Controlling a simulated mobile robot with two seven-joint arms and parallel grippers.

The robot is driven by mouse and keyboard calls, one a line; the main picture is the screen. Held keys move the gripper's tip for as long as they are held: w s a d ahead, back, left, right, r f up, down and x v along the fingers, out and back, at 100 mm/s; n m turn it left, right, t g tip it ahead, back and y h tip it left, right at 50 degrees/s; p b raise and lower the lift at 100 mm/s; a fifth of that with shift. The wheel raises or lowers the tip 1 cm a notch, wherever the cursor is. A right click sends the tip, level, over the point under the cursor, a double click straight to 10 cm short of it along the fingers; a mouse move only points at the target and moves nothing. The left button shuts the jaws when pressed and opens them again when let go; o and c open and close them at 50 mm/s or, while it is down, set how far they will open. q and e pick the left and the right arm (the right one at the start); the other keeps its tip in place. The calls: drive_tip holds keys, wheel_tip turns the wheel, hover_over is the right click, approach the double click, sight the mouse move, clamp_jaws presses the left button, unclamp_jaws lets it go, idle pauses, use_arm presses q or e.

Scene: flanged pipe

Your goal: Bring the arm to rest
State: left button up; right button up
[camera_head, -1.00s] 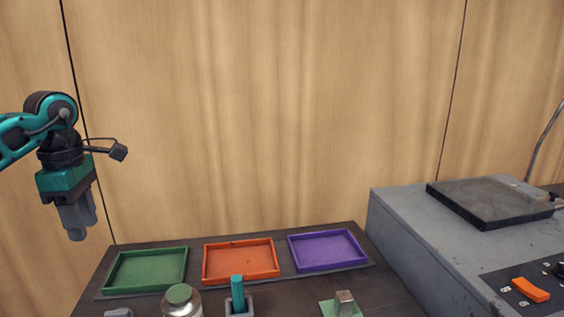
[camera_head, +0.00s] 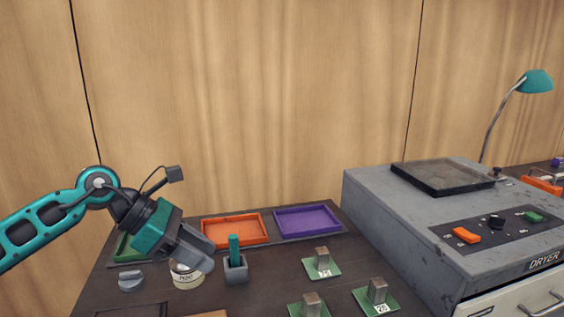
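My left arm comes in from the left edge, and its gripper (camera_head: 204,256) hangs tilted down to the right over the left part of the dark table. Its grey fingers look close together, but I cannot tell whether a gap lies between them. No held object shows. The fingers overlap the top of a labelled jar (camera_head: 187,281) in the picture; I cannot tell whether they touch it. The gripper also hides much of the green tray (camera_head: 123,249). My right gripper is not in view.
Orange (camera_head: 234,229) and purple trays (camera_head: 308,220) lie at the back. A grey holder (camera_head: 236,272) with a teal piece, a grey knob-like part (camera_head: 131,281) and green plates with metal blocks (camera_head: 322,264) stand in front. The grey dryer (camera_head: 385,215) bounds the right side.

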use_arm(q)
drive_tip(key=s+d+r+n+t+h, duration=0.2)
drive_tip(key=d+r+n+t+h, duration=0.6)
drive_tip(key=d+n, duration=0.45)
drive_tip(key=a+f+n+t+y, duration=0.5)
drive_tip(key=n+y, duration=0.3)
drive_tip(key=n, duration=0.5)
drive_tip(key=a+f+n+t+y, duration=0.2)
drive_tip(key=a+f+n+y, duration=0.45)
drive_tip(key=n, duration=0.65)
drive_tip(key=s+a+f+n+g+y, duration=0.3)
drive_tip(key=s+a+f+n+g, duration=0.15)
drive_tip(key=s+f, duration=0.25)
drive_tip(key=s+f+n+g, duration=0.3)
drive_tip(key=s+f+g, duration=0.2)
drive_tip(key=s, duration=0.4)
drive_tip(key=s+f+n+g, duration=0.35)
drive_tip(key=s+f, duration=0.25)
drive_tip(key=s, duration=0.4)
drive_tip(key=w+d+f+t+h+b, duration=0.2)
drive_tip(key=w+f+t, duration=0.4)
drive_tip(key=f, duration=0.5)
drive_tip(key=shift+w+d+m+t+b, duration=0.2)
drive_tip(key=shift+w+m+t+b, duration=0.2)
drive_tip(key=shift+w, duration=0.85)
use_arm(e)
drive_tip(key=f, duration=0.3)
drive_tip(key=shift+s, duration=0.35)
